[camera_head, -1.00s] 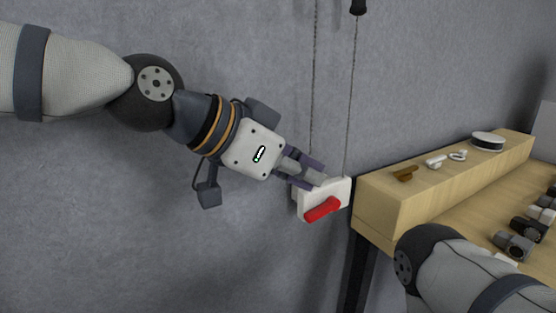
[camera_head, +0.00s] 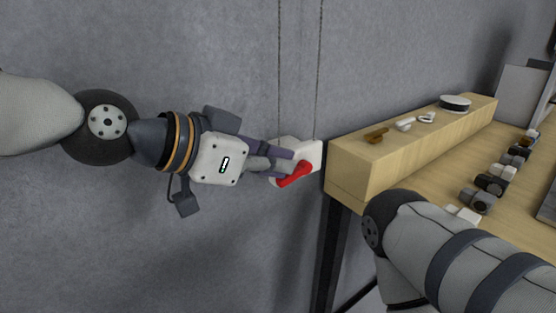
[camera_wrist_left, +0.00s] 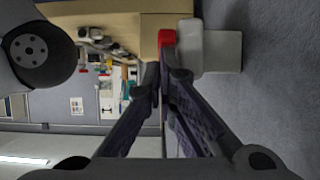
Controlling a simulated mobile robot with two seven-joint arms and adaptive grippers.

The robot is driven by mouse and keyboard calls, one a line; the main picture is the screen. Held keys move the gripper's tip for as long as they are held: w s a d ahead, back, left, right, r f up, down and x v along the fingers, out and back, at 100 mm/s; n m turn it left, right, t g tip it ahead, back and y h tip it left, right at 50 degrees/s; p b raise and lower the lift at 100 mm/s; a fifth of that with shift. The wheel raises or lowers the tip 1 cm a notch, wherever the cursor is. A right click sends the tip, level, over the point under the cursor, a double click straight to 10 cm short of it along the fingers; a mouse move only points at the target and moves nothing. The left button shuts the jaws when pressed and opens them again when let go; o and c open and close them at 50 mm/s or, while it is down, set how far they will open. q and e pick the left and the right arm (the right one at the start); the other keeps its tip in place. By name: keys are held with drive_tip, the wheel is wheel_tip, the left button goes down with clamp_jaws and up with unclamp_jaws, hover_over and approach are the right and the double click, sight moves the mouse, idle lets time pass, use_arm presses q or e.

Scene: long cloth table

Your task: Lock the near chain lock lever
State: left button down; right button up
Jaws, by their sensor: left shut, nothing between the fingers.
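The chain lock is a white block (camera_head: 308,152) on the grey wall beside the table's near end, with two chains (camera_head: 318,70) running up from it. Its red lever (camera_head: 295,174) lies tilted across the front of the block, its right end higher than its left. My left gripper (camera_head: 286,160) is shut and empty, its fingertips at the lever and block; I cannot tell if they touch. In the left wrist view, the fingertips (camera_wrist_left: 160,72) are just below the red lever (camera_wrist_left: 167,38) and the white block (camera_wrist_left: 189,46). My right gripper is out of view; only its arm shows.
The wooden table (camera_head: 420,180) has a raised shelf (camera_head: 365,150) holding small brown and white pieces and a round white-topped item (camera_head: 455,103). Several dark and white small parts line the tabletop. The table's near corner is close to the lock. Wall left of the lock is clear.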

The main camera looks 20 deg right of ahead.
use_arm(q)
drive_tip(key=shift+f+h, duration=0.15)
drive_tip(key=shift+h, duration=0.15)
